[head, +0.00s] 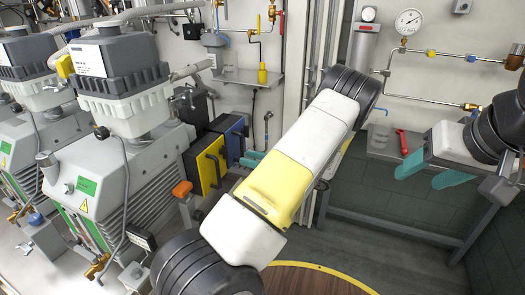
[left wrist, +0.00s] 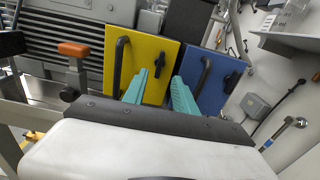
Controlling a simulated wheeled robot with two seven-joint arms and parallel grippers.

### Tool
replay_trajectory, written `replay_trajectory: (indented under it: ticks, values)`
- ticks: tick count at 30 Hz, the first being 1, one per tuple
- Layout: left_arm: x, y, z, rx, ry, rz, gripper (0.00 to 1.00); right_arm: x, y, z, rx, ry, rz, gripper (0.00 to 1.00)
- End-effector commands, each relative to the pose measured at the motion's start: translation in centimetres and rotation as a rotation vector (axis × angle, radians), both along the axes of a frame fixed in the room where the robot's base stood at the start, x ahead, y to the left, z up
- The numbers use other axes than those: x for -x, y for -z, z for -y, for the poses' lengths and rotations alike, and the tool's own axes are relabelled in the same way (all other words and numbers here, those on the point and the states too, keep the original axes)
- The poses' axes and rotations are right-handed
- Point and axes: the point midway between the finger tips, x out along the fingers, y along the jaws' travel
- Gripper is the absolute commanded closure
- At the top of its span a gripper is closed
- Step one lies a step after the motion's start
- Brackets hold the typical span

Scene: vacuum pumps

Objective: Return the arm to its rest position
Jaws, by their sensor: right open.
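My left arm crosses the middle of the head view as a large white and yellow link with black joints. My left gripper (head: 247,159) shows only as teal fingers past the arm's left edge; the rest is hidden behind the arm. In the left wrist view its two teal fingers (left wrist: 160,76) are apart with nothing between them. They point toward a yellow panel (left wrist: 143,52) and a blue panel (left wrist: 213,92), both with black handles. I cannot tell whether they touch. My right gripper (head: 415,179) is at the right of the head view, its teal fingers apart and empty.
Grey pumps (head: 121,84) fill the left. The yellow panel (head: 205,167) and blue panel (head: 232,137) stand between them and my left arm. A wall with a gauge (head: 409,21) and copper pipes is behind. A metal bench frame (head: 392,228) stands below my right gripper.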

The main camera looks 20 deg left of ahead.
Motion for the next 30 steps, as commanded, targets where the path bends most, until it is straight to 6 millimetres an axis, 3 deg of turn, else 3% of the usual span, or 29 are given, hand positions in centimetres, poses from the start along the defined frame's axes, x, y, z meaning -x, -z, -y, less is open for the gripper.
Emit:
replay_trajectory:
  ticks: [11,20,30]
  values:
    - [0.8,-0.6,-0.4,0.049,-0.035,0.027,0.66,0.0,0.0,0.0,0.000,0.000,0.000,0.45]
    - [7.1,-4.0,-1.0,0.435,-0.310,0.262,0.66,0.0,0.0,0.0,0.000,0.000,0.000,0.45]
    - [14.0,-8.6,2.5,0.916,-0.610,0.601,0.66,0.0,0.0,0.0,0.000,0.000,0.000,0.45]
